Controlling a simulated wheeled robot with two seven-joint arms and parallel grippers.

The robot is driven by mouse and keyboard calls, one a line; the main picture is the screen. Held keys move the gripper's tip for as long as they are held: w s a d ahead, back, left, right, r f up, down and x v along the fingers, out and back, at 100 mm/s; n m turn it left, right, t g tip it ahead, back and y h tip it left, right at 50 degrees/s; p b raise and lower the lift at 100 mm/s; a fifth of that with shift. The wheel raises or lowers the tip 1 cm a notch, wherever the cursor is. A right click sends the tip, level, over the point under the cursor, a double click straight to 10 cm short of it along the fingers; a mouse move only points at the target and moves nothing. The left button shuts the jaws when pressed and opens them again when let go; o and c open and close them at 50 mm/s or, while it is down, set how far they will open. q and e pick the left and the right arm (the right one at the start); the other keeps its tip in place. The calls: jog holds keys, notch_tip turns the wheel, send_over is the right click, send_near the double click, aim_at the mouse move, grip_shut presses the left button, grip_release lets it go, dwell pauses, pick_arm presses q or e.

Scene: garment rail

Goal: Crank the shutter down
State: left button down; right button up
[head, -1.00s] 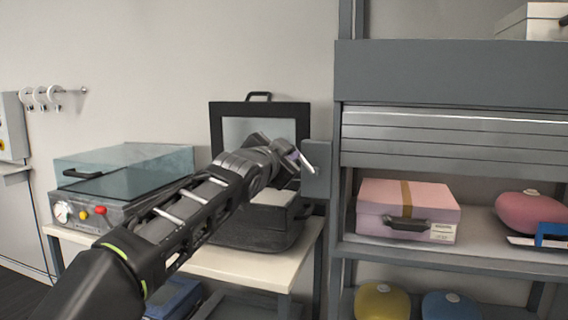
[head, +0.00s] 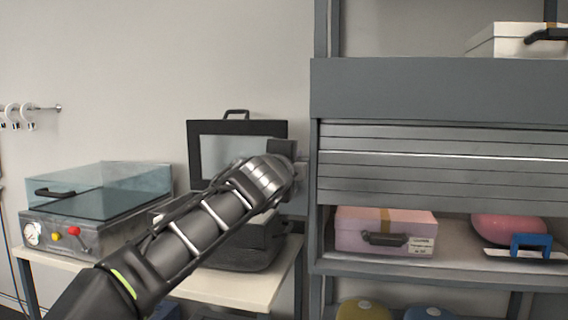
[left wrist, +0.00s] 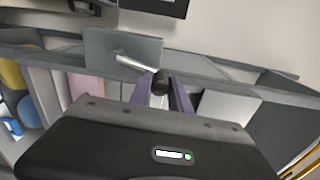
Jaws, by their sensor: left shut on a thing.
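The grey slatted shutter (head: 440,165) hangs partway down the rack at right, its lower edge just over the top of the pink case. In the left wrist view, the crank is a silver arm (left wrist: 135,63) with a black knob (left wrist: 160,82), in front of a grey plate (left wrist: 112,48). My left gripper (left wrist: 161,94) has its purple fingers on both sides of the knob and is shut on it. In the head view my wrist hides the fingers and most of the crank beside the rack's left post. My right gripper is not in view.
The pink case (head: 385,232) and a blue-handled item (head: 530,243) stand on the shelf below the shutter. A black open case (head: 240,245) and a clear-lidded machine (head: 95,215) stand on the table at left. A white box (head: 510,40) is on top.

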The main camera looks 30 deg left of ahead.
pick_arm(q)
jog(key=shift+w+d+f+m, duration=0.2)
jog(key=shift+d+m, duration=0.35)
jog(key=shift+m, duration=0.3)
jog(key=shift+w+d+f+m, duration=0.2)
jog(key=shift+d+m, duration=0.35)
jog(key=shift+m, duration=0.3)
jog(key=c, duration=1.2)
grip_release()
jog(key=shift+c, duration=0.2)
jog(key=shift+o, duration=0.2)
jog(key=shift+s, duration=0.1)
jog(key=v, duration=0.7)
jog(key=shift+s+b, duration=0.3)
jog(key=shift+b, duration=0.15)
jog(key=shift+d, duration=0.15)
jog(key=shift+c, duration=0.2)
